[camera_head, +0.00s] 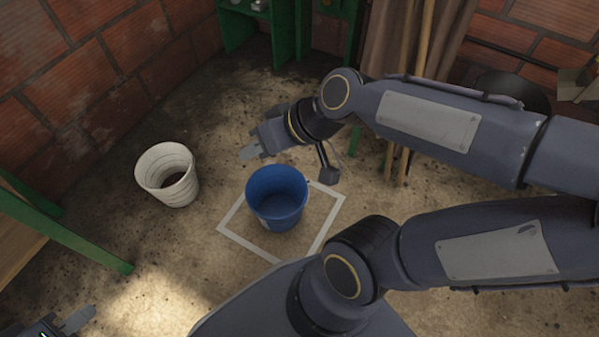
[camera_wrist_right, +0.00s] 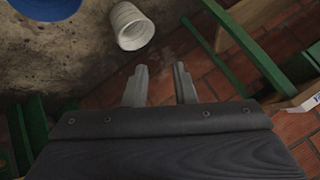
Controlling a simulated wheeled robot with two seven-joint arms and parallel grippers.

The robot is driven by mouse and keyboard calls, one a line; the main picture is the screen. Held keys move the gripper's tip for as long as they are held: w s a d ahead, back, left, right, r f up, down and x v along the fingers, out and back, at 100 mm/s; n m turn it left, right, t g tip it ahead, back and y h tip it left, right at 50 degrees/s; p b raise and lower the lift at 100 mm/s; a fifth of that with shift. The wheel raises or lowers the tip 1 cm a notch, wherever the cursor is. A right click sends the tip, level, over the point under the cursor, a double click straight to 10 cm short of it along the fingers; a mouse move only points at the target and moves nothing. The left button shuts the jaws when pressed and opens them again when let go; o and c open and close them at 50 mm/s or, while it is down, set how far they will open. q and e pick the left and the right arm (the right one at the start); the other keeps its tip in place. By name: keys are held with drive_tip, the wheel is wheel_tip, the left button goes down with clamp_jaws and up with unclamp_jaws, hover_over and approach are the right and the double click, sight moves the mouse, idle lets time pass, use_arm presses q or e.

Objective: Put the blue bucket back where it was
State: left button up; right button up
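The blue bucket (camera_head: 277,204) stands upright on the floor, its base inside a white square outline (camera_head: 242,246). Part of it also shows at the upper left of the right wrist view (camera_wrist_right: 45,8). My right gripper (camera_head: 247,152) is above and behind the bucket in the head view, apart from it, with its fingers directed left. In the right wrist view its two fingers (camera_wrist_right: 160,86) stand apart with nothing between them, so it is open and empty. My left gripper (camera_head: 76,321) is at the bottom left corner, cut by the frame edge, well away from the bucket.
A green-framed table (camera_head: 80,244) is at the left edge. A green shelf (camera_head: 236,28) and wooden poles (camera_head: 421,62) stand at the back. Brick walls enclose the floor.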

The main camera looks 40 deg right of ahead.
drive_tip(key=s+d+f+m+g+h, duration=0.1)
drive_tip(key=s+d+f+h, duration=0.1)
drive_tip(key=s, duration=0.6)
drive_tip(key=shift+d+f+m, duration=0.2)
drive_tip(key=shift+d+m, duration=0.2)
drive_tip(key=shift+d, duration=0.1)
